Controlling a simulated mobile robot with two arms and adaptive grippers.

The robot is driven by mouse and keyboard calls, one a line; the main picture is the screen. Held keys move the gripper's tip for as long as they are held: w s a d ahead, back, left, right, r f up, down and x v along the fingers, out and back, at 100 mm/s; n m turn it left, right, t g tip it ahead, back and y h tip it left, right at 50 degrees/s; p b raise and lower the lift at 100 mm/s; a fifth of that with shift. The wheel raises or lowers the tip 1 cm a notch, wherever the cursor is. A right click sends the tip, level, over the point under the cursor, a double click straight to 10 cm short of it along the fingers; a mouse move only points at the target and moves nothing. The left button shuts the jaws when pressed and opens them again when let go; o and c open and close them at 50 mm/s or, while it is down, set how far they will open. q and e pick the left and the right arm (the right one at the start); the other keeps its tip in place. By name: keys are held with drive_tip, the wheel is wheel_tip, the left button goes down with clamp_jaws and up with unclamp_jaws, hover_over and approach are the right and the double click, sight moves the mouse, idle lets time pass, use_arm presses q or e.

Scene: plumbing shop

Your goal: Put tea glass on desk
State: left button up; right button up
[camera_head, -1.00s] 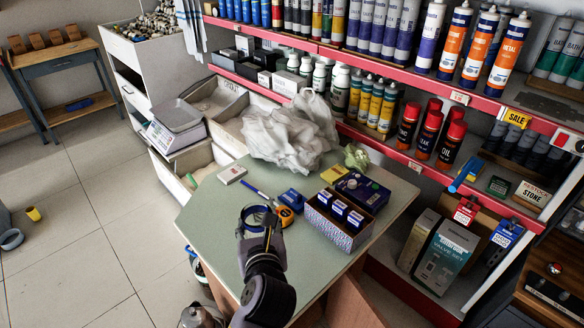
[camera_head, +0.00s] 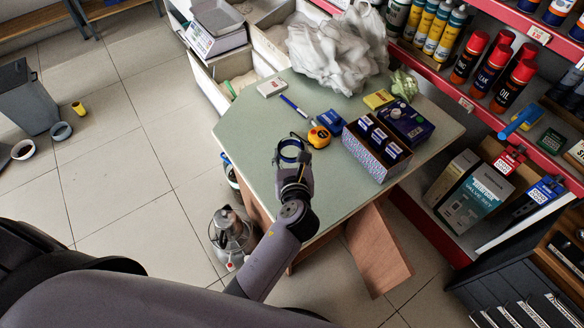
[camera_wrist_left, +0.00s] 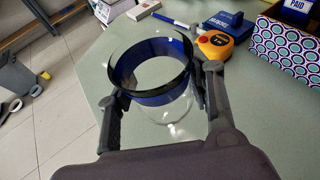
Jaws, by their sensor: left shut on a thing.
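The tea glass (camera_head: 291,146), clear with a dark blue band at its rim, is upright over the green desk top. It also shows large in the left wrist view (camera_wrist_left: 172,103), with one finger on either side. My left gripper (camera_head: 293,163) is shut on the glass. The glass is over the desk (camera_head: 243,128), left of the orange tape measure. I cannot tell whether its base touches the surface. My right gripper is not in view.
The orange tape measure (camera_head: 319,137), a blue block (camera_head: 332,122) and a patterned box (camera_head: 372,158) stand close to the right. A pen (camera_head: 294,105) and a white box (camera_head: 271,88) lie further back. The desk's left part is clear. A red-edged shelf (camera_head: 466,104) stands at the right.

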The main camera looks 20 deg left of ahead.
use_arm(q)
drive_tip(key=shift+f+b, duration=0.65)
drive_tip(key=shift+f, duration=2)
drive_tip(key=shift+f, duration=0.15)
drive_tip(key=o, duration=1.2)
drive_tip(key=v, duration=1.2)
